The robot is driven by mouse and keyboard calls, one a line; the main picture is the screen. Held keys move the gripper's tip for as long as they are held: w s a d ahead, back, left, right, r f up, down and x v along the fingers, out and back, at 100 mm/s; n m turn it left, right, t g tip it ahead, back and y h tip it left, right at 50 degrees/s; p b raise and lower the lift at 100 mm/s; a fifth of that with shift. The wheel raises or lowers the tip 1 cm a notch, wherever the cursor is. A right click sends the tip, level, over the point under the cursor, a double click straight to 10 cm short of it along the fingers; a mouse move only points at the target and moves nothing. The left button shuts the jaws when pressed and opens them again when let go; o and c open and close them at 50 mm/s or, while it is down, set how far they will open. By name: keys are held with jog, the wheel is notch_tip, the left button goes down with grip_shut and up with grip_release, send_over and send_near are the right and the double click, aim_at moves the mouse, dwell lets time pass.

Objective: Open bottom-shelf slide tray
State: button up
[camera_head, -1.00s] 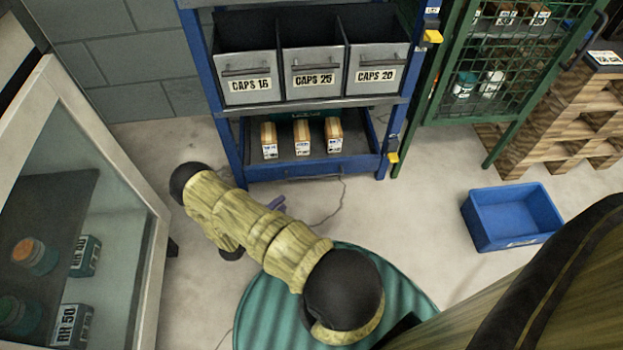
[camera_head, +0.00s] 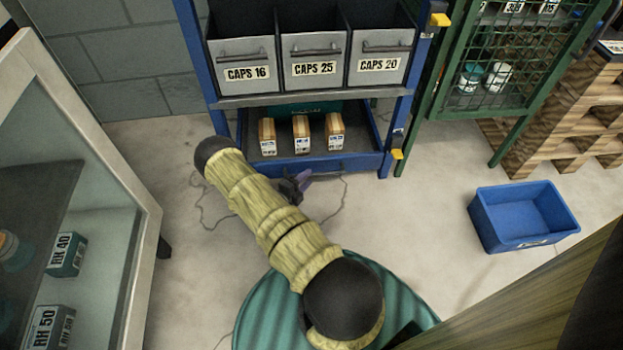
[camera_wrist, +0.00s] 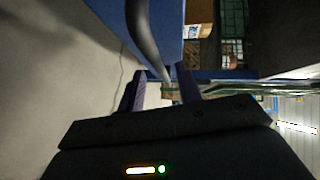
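The bottom-shelf slide tray (camera_head: 357,166) is a shallow blue tray low in the blue rack, with three small tan-and-white boxes on its dark floor. It sits within the rack, with a dark bar handle (camera_head: 322,170) along its front. My gripper (camera_head: 303,180) is just in front of the handle, partly hidden by my arm. In the wrist view, its two purple fingers (camera_wrist: 160,70) are apart. The dark handle (camera_wrist: 146,35) runs down close to the space between the fingertips, in front of the blue tray face (camera_wrist: 172,20). I cannot tell whether they touch.
Grey bins (camera_head: 312,65) labelled CAPS 16, 25 and 20 stand on the shelf above. A glass-fronted cabinet (camera_head: 130,175) is at left, a green mesh cage (camera_head: 490,85) at right. A blue crate (camera_head: 520,215) stands on the floor, with clear floor around it.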

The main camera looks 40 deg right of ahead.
aim_at(312, 175)
jog(key=shift+b+x, duration=0.6)
jog(key=shift+x, duration=1.25)
jog(key=shift+c, duration=0.2)
grip_shut()
jog(key=shift+s, duration=0.15)
